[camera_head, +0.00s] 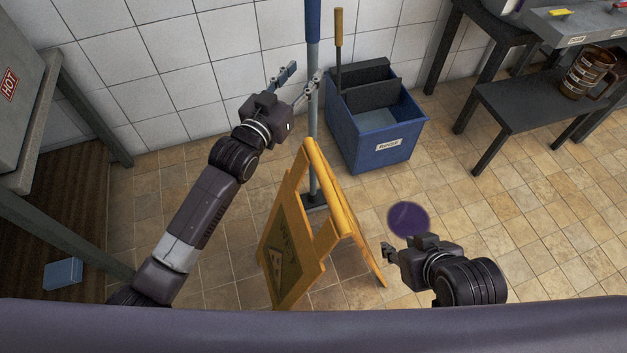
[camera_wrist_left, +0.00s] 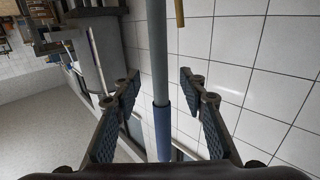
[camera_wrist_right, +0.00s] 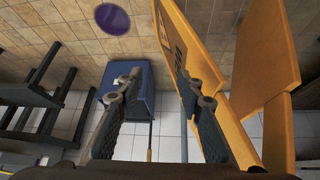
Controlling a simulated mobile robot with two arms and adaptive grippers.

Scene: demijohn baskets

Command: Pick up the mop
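The mop (camera_head: 313,120) stands upright near the tiled wall, with a grey pole and a blue grip at its top. Its dark foot (camera_head: 314,200) is partly hidden behind the yellow sign. My left gripper (camera_head: 303,79) is open at the upper pole. In the left wrist view the pole (camera_wrist_left: 158,60) and blue grip (camera_wrist_left: 163,132) run between the spread fingers (camera_wrist_left: 160,85), with gaps on both sides. My right gripper (camera_head: 387,252) is open and empty, low at the right of the sign; its spread fingers (camera_wrist_right: 160,85) show in the right wrist view.
A yellow folding floor sign (camera_head: 345,205) stands in front of the mop. A blue bucket (camera_head: 385,150) with a wooden-handled tool (camera_head: 338,40) stands right of it. A purple round patch (camera_head: 408,217) lies on the floor. Dark benches (camera_head: 530,105) stand right; the floor at lower right is clear.

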